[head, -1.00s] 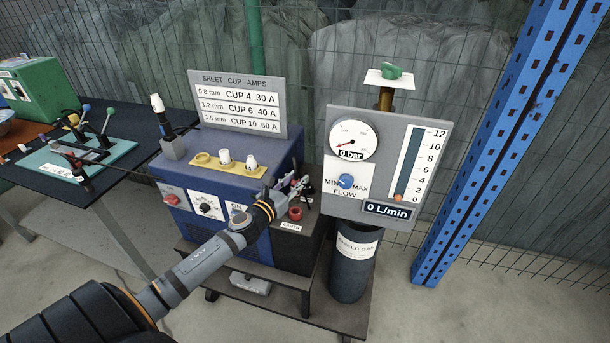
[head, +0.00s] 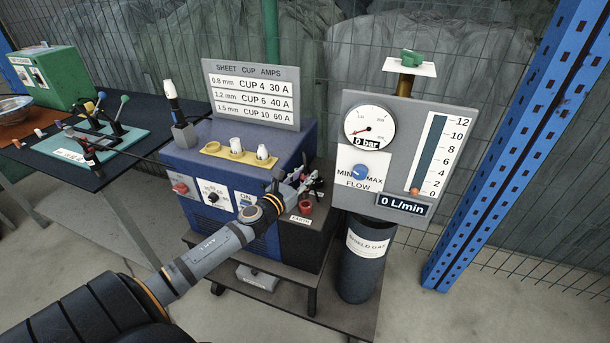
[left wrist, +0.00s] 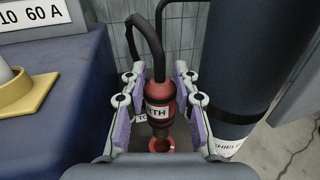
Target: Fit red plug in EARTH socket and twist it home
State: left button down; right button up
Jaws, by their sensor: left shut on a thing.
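The red plug (left wrist: 160,95), with a white label reading "RTH" and a black cable from its top, stands upright between the purple-padded fingers of my left gripper (left wrist: 156,76). My left gripper is shut on it. In the head view my left gripper (head: 303,182) is over the welder's dark right side, and the plug is hard to make out there. The red EARTH socket (head: 306,207) is just below it, behind its EARTH label (head: 300,219). The socket ring (left wrist: 161,146) also shows below the plug in the left wrist view, apart from it. My right gripper is not in view.
The blue welder (head: 225,165) carries a yellow cup holder (head: 236,157) and a sign (head: 252,95). A gas bottle (head: 362,265) and gauge panel (head: 400,155) stand close on the right. A dark bench (head: 60,115) is at left.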

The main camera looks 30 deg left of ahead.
pick_arm(q)
notch_tip(320, 180, down, 2)
jog(key=shift+f+b, duration=0.1)
jog(key=shift+b, duration=0.5)
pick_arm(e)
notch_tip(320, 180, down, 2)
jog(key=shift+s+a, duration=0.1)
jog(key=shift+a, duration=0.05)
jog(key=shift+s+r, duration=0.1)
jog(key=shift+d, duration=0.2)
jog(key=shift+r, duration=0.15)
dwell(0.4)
pick_arm(q)
jog(key=shift+f, duration=0.35)
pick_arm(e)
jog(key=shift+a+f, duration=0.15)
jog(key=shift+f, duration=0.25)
pick_arm(q)
jog(key=shift+f+b, duration=1.2)
jog(key=shift+b, duration=0.1)
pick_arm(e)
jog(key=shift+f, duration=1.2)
pick_arm(q)
jog(key=c, duration=1)
grip_release()
jog(key=shift+o, duration=0.3)
